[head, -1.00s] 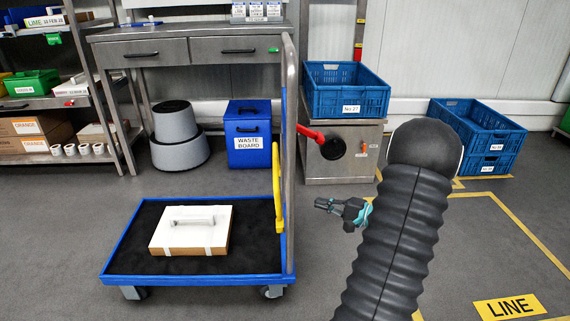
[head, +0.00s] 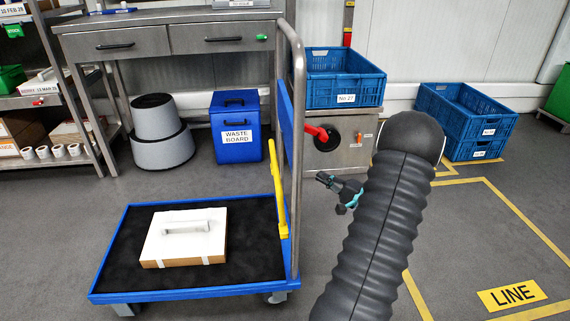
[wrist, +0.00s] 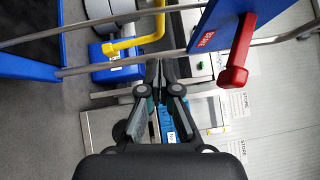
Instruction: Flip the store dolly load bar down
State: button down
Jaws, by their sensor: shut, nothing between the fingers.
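The store dolly (head: 190,296) has a blue-rimmed deck with a black mat and a metal push frame at its right end. A yellow bar (head: 277,200), which looks like the load bar, stands upright against the deck side of the frame. It also shows in the wrist view (wrist: 131,43), up and left of my fingertips. A red handle (head: 313,131) juts right from the frame's blue panel; it is large in the wrist view (wrist: 238,58). My gripper (head: 322,179) is shut and empty, right of the frame, apart from both. Its fingers point toward the frame in the wrist view (wrist: 158,65).
A white-topped box (head: 184,235) lies on the deck. A steel bench (head: 170,36), a grey step stool (head: 160,135) and a blue waste-board bin (head: 236,127) stand behind. Blue crates (head: 345,77) are at the back right. The floor right of my arm is clear.

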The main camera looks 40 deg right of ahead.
jog(key=shift+w, duration=0.1)
jog(key=a+p+x, duration=0.1)
jog(key=a+x, duration=0.2)
jog(key=x, duration=0.9)
jog(key=shift+r, duration=0.1)
